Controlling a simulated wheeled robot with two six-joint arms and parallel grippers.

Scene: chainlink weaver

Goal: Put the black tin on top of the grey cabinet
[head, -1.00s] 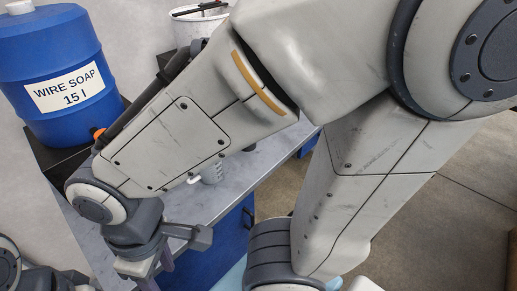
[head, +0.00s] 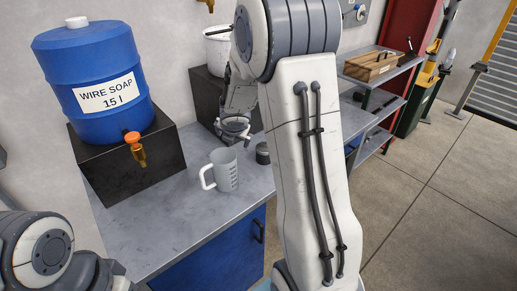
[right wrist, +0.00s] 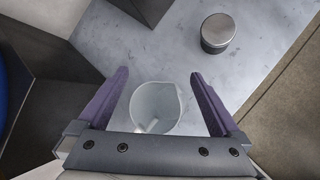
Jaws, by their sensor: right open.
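The black tin (head: 262,153), a small dark cylinder with a metallic lid, stands on the grey worktop behind the measuring jug, close to my right arm. In the right wrist view the tin (right wrist: 217,34) stands upright beyond the right fingertip, apart from it. My right gripper (right wrist: 160,74) is open and empty, above the worktop with the jug below between its fingers. In the head view its hand is partly hidden by my arm. I see no clearly grey cabinet; the cabinet under the worktop is blue. My left arm shows at the lower left, its fingers out of view.
A grey measuring jug (head: 224,170) stands on the worktop (head: 150,228). A blue soap barrel (head: 98,70) sits on a black stand (head: 140,172). A white pot (head: 218,47) stands on another dark block. A grey shelf (head: 385,70) holds a wooden box (head: 374,66).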

